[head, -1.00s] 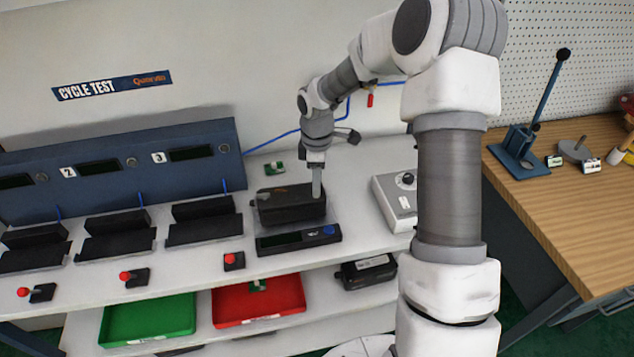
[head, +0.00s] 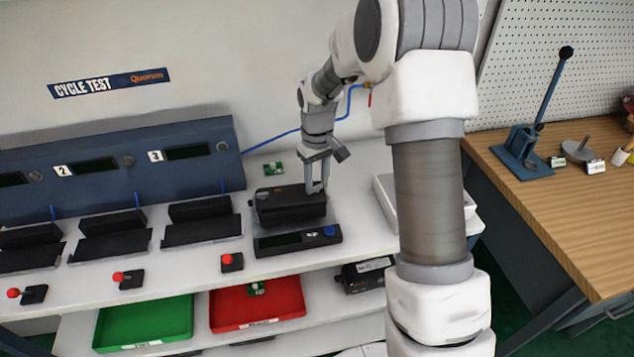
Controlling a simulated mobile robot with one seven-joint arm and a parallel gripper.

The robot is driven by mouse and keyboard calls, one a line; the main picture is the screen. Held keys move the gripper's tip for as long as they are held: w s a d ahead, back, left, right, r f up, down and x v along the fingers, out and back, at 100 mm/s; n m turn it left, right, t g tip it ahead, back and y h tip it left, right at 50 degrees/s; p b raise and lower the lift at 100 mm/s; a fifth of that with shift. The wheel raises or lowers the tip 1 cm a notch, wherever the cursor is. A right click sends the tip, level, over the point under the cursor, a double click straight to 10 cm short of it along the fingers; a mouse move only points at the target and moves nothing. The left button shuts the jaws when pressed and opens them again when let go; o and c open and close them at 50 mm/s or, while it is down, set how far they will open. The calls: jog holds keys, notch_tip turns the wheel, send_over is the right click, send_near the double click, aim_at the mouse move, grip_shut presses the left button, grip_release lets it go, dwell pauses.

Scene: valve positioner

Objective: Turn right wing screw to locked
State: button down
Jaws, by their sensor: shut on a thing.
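A small green circuit board (head: 274,168) lies behind the positioner. A pale box (head: 384,200) stands to its right, partly behind my arm. Black test cradles (head: 200,222) stand to the left. Green (head: 145,322) and red (head: 240,310) trays sit on the lower shelf.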

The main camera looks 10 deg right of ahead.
aim_at(317, 185)
jog(key=shift+r+m, duration=0.1)
jog(key=shift+m, duration=1.9)
jog(key=shift+c, duration=2.4)
grip_release()
notch_tip(317, 185, up, 17)
jog(key=shift+r+p, duration=0.2)
jog(key=shift+p, duration=0.1)
